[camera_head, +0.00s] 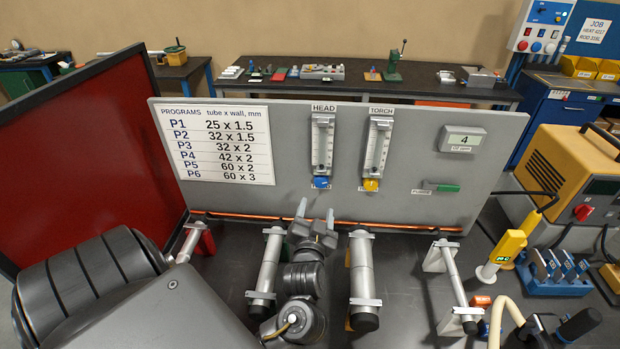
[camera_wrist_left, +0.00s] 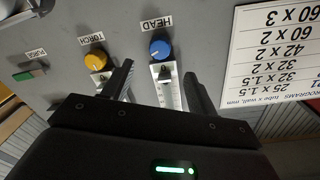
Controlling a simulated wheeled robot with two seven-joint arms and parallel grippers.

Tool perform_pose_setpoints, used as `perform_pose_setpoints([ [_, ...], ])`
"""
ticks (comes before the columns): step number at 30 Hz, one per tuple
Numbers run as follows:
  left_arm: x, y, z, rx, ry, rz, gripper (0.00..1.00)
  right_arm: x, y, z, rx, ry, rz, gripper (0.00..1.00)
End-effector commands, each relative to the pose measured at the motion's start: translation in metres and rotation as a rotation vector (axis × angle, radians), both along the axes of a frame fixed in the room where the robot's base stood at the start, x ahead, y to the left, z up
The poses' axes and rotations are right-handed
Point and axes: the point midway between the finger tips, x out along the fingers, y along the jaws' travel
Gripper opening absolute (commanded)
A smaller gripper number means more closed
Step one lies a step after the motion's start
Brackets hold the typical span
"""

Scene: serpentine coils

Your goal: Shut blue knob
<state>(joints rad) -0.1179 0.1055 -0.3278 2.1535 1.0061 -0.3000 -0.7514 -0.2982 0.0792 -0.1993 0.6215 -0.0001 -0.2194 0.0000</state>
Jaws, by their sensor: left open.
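The blue knob (camera_head: 321,182) sits on the grey upright panel (camera_head: 420,205), at the foot of the flowmeter (camera_head: 322,145) labelled HEAD. It also shows in the left wrist view (camera_wrist_left: 161,49), upside down to the head view. My left gripper (camera_head: 316,212) is open and empty in front of the panel, just below the knob in the head view. In the wrist view its two fingers (camera_wrist_left: 158,72) point toward the panel, with the knob between their lines and beyond the tips. I see no contact with the knob. My right gripper is not in view.
A yellow knob (camera_head: 370,185) under the TORCH flowmeter is close to the right of the blue one. A copper tube (camera_head: 400,226) runs along the panel's foot. Several grey tubes on stands, such as this one (camera_head: 362,280), stand around my left arm.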

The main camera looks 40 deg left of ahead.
Motion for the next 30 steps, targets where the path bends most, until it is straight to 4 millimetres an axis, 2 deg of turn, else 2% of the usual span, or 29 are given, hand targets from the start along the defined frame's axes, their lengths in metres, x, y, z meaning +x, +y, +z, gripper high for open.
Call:
perform_pose_setpoints([
  [5,0.016,0.013,0.003,0.007,0.001,0.002,0.58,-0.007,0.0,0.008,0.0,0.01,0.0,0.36],
  [12,0.053,0.039,0.004,0.008,0.002,0.003,0.58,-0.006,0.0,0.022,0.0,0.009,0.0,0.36],
  [18,0.076,0.055,0.003,0.006,0.001,0.003,0.58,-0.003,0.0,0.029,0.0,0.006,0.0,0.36],
  [24,0.086,0.062,0.001,0.004,0.0,0.002,0.58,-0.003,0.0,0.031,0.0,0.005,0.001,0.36],
  [30,0.086,0.062,0.0,0.004,0.0,0.002,0.58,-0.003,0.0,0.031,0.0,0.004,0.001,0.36],
])
